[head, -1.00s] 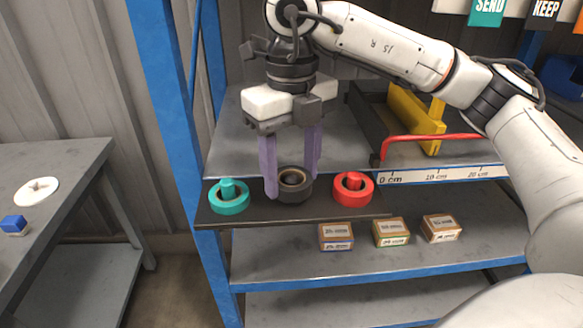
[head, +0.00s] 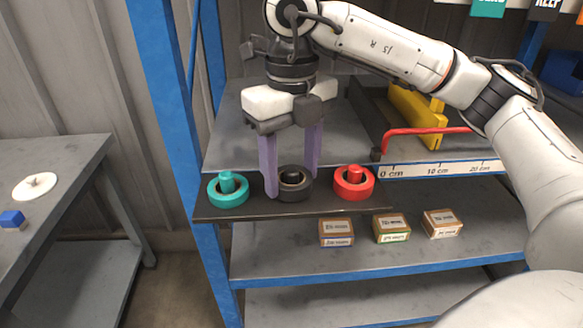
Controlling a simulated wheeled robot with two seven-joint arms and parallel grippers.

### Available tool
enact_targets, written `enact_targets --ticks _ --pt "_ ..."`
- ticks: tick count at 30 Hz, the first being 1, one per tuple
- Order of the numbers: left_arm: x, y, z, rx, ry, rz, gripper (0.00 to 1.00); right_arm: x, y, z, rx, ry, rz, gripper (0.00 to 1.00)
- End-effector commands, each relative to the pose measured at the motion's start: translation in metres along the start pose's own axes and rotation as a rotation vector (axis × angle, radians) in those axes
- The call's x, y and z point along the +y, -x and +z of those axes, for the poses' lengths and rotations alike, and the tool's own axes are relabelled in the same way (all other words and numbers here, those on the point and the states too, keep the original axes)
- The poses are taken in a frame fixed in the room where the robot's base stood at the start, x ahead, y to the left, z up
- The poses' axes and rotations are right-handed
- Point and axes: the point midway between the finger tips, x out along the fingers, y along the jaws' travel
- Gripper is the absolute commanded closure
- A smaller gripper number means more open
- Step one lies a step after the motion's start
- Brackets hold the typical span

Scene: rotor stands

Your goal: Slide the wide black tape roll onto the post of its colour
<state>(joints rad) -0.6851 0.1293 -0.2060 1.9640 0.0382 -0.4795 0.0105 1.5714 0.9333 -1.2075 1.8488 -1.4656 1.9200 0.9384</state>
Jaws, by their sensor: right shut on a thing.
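The wide black tape roll (head: 294,192) is between the two purple fingers of my right gripper (head: 291,185), which is shut on it. The roll is around the black post (head: 292,177), whose dark top shows in the hole. It looks level and low, at or close to the dark board (head: 250,211); its underside contact is hard to see. A teal roll (head: 227,195) sits around a teal post on the left. A red roll (head: 353,191) sits around a red post on the right. My left gripper is not in view.
The red and teal rolls flank the fingers closely. A ruler strip (head: 440,170) edges the upper shelf behind. Small labelled boxes (head: 391,228) stand on the shelf below. A black bin with a yellow part (head: 418,115) and a red bar (head: 430,136) are behind right.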

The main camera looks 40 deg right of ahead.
Motion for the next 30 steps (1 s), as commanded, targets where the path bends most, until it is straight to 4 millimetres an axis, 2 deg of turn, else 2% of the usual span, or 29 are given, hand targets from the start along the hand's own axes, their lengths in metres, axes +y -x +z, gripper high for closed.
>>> enact_targets --ticks 12,13,16,17,23,26,30 --pt "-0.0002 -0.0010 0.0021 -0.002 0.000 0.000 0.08 0.0002 -0.0019 0.0000 0.000 0.001 0.000 0.68" --pt "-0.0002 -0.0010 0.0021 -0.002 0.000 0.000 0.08 0.0002 -0.0019 0.0000 0.000 0.001 0.000 0.47" --pt "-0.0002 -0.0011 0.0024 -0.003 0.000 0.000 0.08 0.0002 -0.0019 0.0000 0.000 0.001 0.000 0.30" --pt "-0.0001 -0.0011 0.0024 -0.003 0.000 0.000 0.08 0.0002 -0.0019 0.0000 0.000 0.001 0.000 0.27" --pt "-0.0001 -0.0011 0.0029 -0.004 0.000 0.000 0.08 0.0002 -0.0019 0.0000 0.000 0.001 0.000 0.27" --pt "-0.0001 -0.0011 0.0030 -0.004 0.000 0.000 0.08 0.0002 -0.0020 0.0000 0.000 0.001 0.000 0.10" --pt "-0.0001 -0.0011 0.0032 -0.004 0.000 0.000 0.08 0.0002 -0.0020 0.0000 0.000 0.001 0.000 0.08"
